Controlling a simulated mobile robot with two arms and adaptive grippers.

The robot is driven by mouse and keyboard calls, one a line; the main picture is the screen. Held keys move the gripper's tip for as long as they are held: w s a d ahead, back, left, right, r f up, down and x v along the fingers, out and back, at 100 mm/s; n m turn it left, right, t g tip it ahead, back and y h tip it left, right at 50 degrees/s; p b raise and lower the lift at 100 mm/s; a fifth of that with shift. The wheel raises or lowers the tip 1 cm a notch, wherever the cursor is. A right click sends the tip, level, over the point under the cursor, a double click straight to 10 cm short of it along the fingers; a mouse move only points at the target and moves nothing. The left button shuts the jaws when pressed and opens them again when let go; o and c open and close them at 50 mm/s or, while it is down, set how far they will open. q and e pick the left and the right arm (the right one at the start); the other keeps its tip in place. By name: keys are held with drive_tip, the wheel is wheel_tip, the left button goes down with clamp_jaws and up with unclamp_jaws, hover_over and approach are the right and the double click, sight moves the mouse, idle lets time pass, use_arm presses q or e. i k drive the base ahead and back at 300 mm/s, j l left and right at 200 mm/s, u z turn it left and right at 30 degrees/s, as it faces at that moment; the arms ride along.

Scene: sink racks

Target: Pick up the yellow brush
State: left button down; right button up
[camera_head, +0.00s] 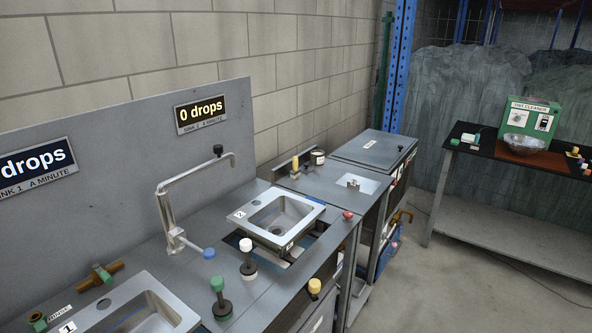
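A yellow-topped piece (314,286) is at the front edge of the sink counter, with a small dark part under it. It may be the yellow brush, but it is too small to tell. A similar green-topped piece (217,284) and a white-topped piece (246,245) stand upright on dark bases on the counter, to its left. Neither of my grippers shows in the head view.
A raised sink (314,211) marked 2 and a sink (188,318) marked 1 sit in the counter (205,255). A bent faucet pipe (163,205) rises between them. At right, a table (468,158) holds a green cleaner box (530,105) and a metal bowl (525,143). The floor (440,290) between is clear.

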sight(295, 173)
drive_tip(key=i+l, duration=0.4)
drive_tip(key=i+l+u, duration=0.15)
drive_tip(key=i+l, duration=0.25)
drive_tip(key=l, duration=0.2)
drive_tip(key=i+l, duration=0.4)
drive_tip(key=l, duration=0.15)
drive_tip(key=j+u, duration=0.05)
